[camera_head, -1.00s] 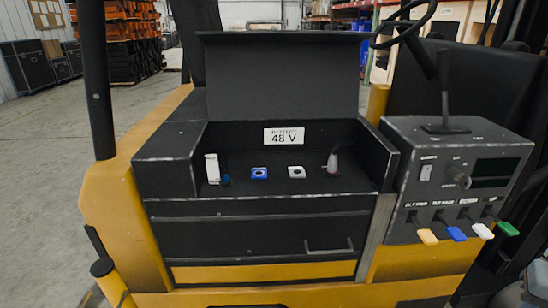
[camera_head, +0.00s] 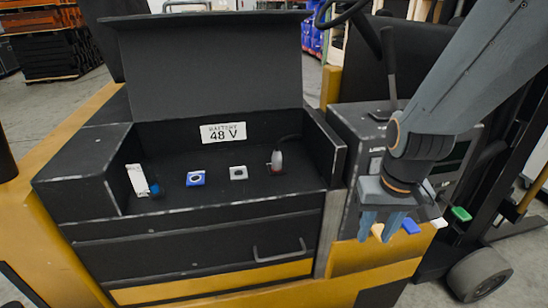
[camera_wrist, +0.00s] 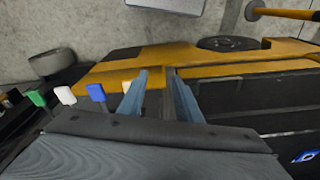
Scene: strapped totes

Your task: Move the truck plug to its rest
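A grey plug with a red mark and a black cable (camera_head: 276,161) stands at the right end of the open battery compartment (camera_head: 215,210). A white block (camera_head: 136,180) with a dark blue part (camera_head: 154,189) stands at the left end. Between them are a blue square holder (camera_head: 195,179) and a pale grey square holder (camera_head: 238,173), both with round openings and empty. I cannot tell which piece is the truck plug. My gripper (camera_head: 379,228) is right of the compartment, in front of the control levers, pointing down. Its fingers are apart and empty in the wrist view (camera_wrist: 157,97).
The raised black lid (camera_head: 210,68) stands behind the compartment, with a 48 V label (camera_head: 223,133) below it. The control console with yellow, blue, white and green levers (camera_head: 461,213) is at the right, partly behind my arm. A drawer handle (camera_head: 280,252) is below.

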